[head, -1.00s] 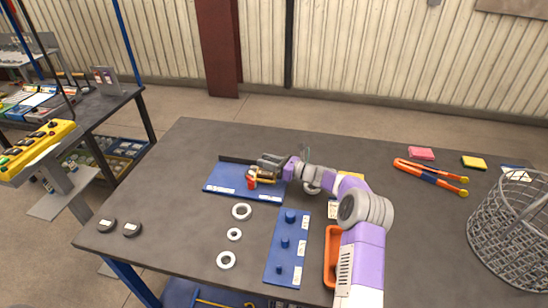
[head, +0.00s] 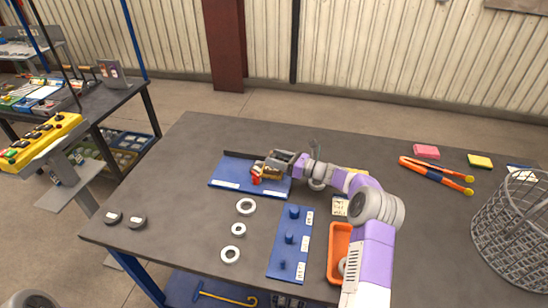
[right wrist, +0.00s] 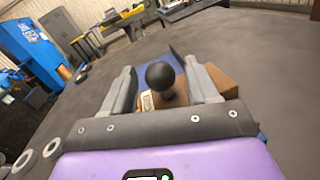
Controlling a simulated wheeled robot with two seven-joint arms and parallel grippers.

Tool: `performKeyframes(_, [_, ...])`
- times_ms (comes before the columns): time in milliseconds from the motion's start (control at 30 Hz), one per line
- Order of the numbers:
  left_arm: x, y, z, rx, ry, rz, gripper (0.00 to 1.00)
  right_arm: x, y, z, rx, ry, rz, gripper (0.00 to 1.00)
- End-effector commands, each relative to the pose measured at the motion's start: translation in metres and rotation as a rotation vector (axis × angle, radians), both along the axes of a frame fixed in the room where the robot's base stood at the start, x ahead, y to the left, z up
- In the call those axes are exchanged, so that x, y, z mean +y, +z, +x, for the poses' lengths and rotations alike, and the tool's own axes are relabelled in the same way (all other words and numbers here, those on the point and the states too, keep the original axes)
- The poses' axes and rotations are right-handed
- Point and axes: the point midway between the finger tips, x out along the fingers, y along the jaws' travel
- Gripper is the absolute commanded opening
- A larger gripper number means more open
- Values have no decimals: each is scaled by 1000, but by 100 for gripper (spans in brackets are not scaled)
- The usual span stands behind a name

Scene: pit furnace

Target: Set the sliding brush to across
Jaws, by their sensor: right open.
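The sliding brush assembly sits on a blue board (head: 225,178) toward the back left of the table, with a brown block (head: 268,172) and a red part (head: 256,178). In the right wrist view a black ball knob (right wrist: 160,76) stands above a tan block (right wrist: 217,80) with a pale label. My right gripper (head: 272,163) is over the board, beside the brown block. Its open fingers stand on either side of the knob in the right wrist view; I cannot tell whether they touch it. The gripper and forearm hide part of the assembly. My left gripper is not in view.
White rings (head: 246,206) and a blue peg board (head: 288,256) lie in front. An orange tray (head: 339,231) is beside my right arm. Orange-handled tongs (head: 437,175) and a wire basket (head: 512,220) are at the right.

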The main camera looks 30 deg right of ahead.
Motion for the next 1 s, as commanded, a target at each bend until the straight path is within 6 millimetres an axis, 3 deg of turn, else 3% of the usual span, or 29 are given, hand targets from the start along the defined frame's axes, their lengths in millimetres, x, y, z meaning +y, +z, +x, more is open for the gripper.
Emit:
performKeyframes(200, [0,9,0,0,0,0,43,-26,2,-31,1,-4,0,59])
performKeyframes(400, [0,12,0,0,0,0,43,-38,1,-47,-1,-1,0,59])
performKeyframes(1000, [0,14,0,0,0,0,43,-39,2,-49,-2,-1,-1,59])
